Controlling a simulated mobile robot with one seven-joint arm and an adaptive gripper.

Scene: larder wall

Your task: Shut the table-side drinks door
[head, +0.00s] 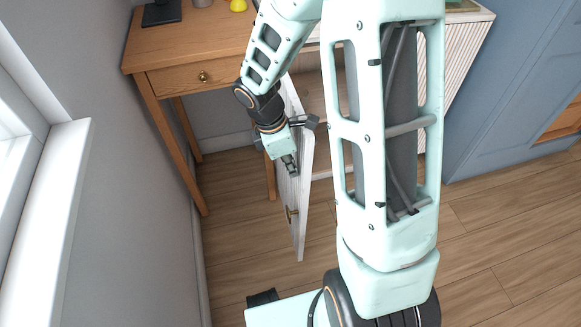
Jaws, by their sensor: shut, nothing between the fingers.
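The table-side drinks door (303,195) is a white panel that stands open, swung out from the cabinet, with its edge toward me. A small brass handle (291,213) is on its left face, near the free end. My gripper (292,168) is shut and empty, pointing down at the left face of the door, farther in than the handle. I cannot tell whether the fingers touch the panel. My own arm hides much of the cabinet interior (310,95).
A wooden table (150,52) with a drawer (190,78) stands left of the door; its legs are close to my gripper. A white ribbed panel (462,52) is at the right, before a blue cabinet (510,85). A window ledge (50,210) is at the left. Wooden floor (240,245) in front is clear.

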